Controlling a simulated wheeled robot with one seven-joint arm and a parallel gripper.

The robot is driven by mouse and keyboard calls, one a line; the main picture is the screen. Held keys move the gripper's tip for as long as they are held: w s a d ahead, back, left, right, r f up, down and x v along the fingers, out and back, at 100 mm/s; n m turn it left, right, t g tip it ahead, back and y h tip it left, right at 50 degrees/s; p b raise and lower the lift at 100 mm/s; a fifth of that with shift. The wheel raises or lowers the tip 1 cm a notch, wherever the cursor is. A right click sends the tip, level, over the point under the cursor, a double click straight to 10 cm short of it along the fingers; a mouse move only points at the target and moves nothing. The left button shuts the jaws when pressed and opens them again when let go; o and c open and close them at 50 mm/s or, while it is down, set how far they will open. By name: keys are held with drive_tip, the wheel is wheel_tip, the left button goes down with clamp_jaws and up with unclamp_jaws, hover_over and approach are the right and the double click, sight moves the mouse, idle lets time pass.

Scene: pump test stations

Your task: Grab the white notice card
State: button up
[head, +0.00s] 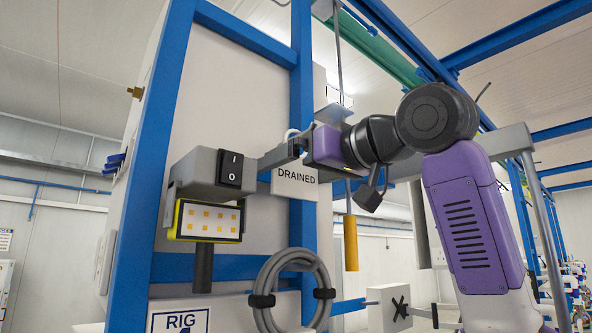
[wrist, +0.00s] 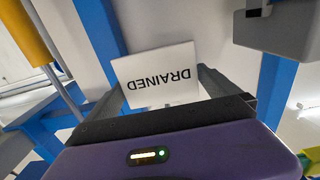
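The white notice card (head: 295,184), marked DRAINED, hangs upright at the blue frame in the head view, its upper part hidden behind my gripper. In the wrist view the card (wrist: 158,76) appears upside down, just ahead of the gripper. My gripper (head: 279,155) reaches in from the right at the card's top edge. In the wrist view its fingers (wrist: 160,88) stand wide apart, one near each side of the card. I see no finger closed on the card; whether either touches its edge is unclear.
A grey switch box (head: 202,172) with a yellow-framed lamp panel (head: 209,220) juts out left of the card. A coiled grey hose (head: 292,290) hangs below. A yellow cylinder (head: 350,240) hangs to the right. Blue uprights (head: 302,80) stand close behind.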

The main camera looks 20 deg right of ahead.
drive_tip(key=c, duration=1)
drive_tip(key=shift+r, duration=0.2)
